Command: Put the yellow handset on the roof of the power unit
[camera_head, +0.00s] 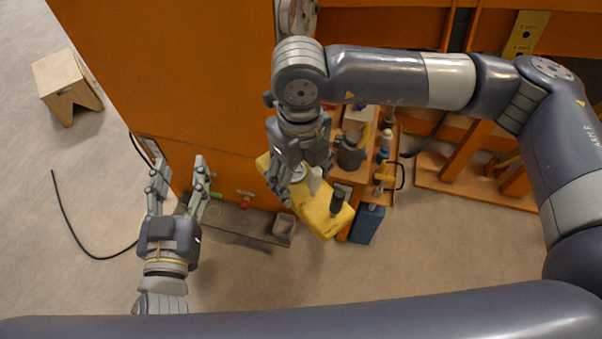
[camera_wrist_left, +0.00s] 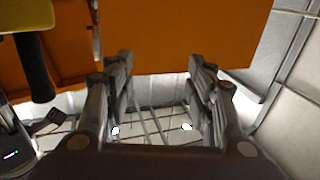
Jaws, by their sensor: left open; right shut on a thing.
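The yellow handset (camera_head: 318,208) is a long block with a dark knob and a light cap on its face. My right gripper (camera_head: 287,183) is shut on its upper left part and holds it tilted. Its fingers and wrist hide part of it. The handset's edge and dark knob also show at the upper left of the left wrist view (camera_wrist_left: 30,45). The large orange surface (camera_head: 165,75), which looks like the power unit, fills the upper left. My left gripper (camera_head: 180,178) is open and empty, to the left of the handset, near the orange unit's lower edge.
An orange trolley with bottles and tools (camera_head: 385,165) stands to the right of the handset. A wooden stool (camera_head: 62,75) stands at the far left, with a black cable (camera_head: 75,235) on the floor below it. A grey ledge (camera_head: 240,222) with small items runs below the orange unit.

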